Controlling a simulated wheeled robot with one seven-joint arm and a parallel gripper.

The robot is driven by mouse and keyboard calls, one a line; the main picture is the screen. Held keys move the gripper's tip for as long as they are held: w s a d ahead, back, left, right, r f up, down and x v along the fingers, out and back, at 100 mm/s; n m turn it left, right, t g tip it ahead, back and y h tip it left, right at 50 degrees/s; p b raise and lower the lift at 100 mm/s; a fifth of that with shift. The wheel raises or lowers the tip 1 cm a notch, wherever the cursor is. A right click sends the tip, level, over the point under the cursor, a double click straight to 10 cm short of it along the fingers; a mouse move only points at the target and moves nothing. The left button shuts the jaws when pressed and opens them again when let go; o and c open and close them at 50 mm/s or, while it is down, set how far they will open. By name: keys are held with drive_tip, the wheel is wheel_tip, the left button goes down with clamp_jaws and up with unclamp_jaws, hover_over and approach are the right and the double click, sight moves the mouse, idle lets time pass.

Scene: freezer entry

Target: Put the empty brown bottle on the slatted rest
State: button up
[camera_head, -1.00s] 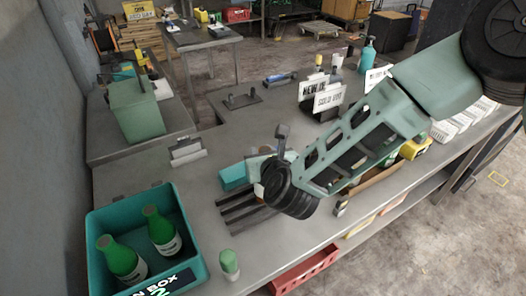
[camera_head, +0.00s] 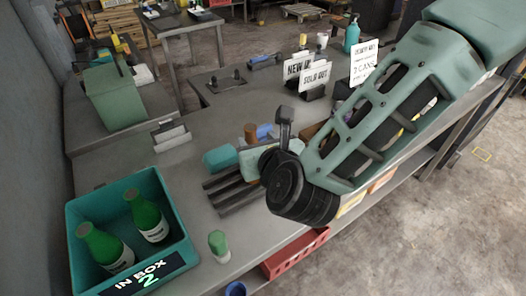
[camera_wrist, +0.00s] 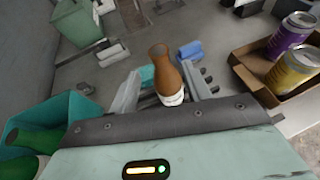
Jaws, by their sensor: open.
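The brown bottle (camera_wrist: 166,73) has a white label near its base and stands between the two fingers of my gripper (camera_wrist: 160,88) in the wrist view. The fingers are open, with a gap beside the bottle. In the head view, only its brown top (camera_head: 250,131) shows behind my gripper (camera_head: 262,158); the rest is hidden. The dark slatted rest (camera_head: 228,198) lies on the counter beneath my gripper, and slat ends show beside the bottle in the wrist view. I cannot tell exactly how its base meets the slats.
A teal bin (camera_head: 180,222) with two green bottles stands at the left, near a small green-capped bottle (camera_head: 218,245). A teal block (camera_head: 219,158) and a blue item (camera_head: 264,131) sit by the rest. A cardboard tray of cans (camera_wrist: 262,92) is at the right.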

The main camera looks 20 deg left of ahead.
drive_tip(key=v, duration=0.3)
drive_tip(key=shift+s+d+r+b, duration=0.1)
drive_tip(key=shift+s+b, duration=0.05)
drive_tip(key=shift+b, duration=0.15)
drive_tip(key=s+d+r+m+g+h, duration=0.1)
drive_tip(key=s+d+m+g+h, duration=0.1)
drive_tip(key=d+m, duration=0.6)
drive_tip(key=s+d+r+m+g+h, duration=0.1)
drive_tip(key=s+d+m+g, duration=0.4)
drive_tip(key=m, duration=1)
drive_tip(key=s+d+r+m+g+h, duration=0.1)
drive_tip(key=s+d+m+g+h, duration=0.3)
drive_tip(key=s+d+m, duration=0.3)
drive_tip(key=d+m, duration=0.5)
drive_tip(key=shift+s+d+r, duration=0.15)
drive_tip(key=shift+s+r, duration=0.1)
drive_tip(key=shift+r, duration=0.15)
